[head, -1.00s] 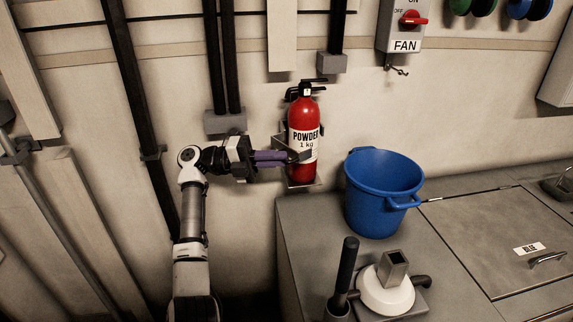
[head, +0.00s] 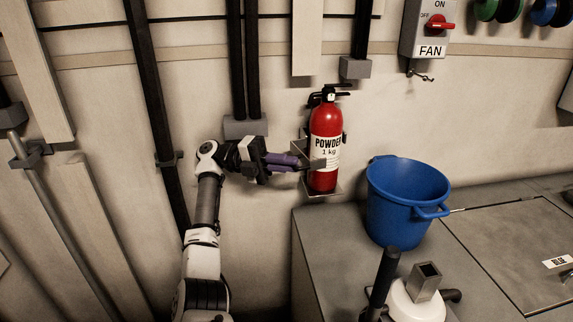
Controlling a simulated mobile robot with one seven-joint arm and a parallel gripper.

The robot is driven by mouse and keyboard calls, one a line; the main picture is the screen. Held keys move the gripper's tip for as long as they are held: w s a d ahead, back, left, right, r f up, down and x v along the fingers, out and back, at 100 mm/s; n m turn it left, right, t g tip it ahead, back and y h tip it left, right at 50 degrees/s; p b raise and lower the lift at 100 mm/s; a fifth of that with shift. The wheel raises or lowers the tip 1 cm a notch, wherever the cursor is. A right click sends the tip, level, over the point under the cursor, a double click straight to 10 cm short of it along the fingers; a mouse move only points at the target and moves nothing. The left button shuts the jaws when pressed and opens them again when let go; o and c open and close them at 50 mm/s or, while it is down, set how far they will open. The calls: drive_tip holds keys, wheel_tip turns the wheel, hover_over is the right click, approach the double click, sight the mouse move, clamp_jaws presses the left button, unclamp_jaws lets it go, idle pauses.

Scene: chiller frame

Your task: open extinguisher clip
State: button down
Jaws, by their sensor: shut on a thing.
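The red fire extinguisher (head: 325,122), labelled POWDER 1 kg, stands upright in a grey wall bracket with a small foot plate (head: 322,191) under it. A grey metal clip (head: 317,164) shows at the extinguisher's left front, below the label's text. My gripper (head: 299,162) reaches in from the left with its purple fingers level with the clip. The fingers are shut on the clip's left part and hide some of it. How far the clip stands off the extinguisher is too small to tell.
A blue bucket (head: 405,205) stands on the grey counter (head: 335,240) right of the extinguisher. A white fixture with a dark upright handle (head: 384,280) is in front. Vertical dark conduits (head: 236,70) run down the wall above my gripper. A FAN switch (head: 428,28) hangs upper right.

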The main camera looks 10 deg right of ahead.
drive_tip(key=c, duration=1.5)
unclamp_jaws()
drive_tip(key=shift+r, duration=0.1)
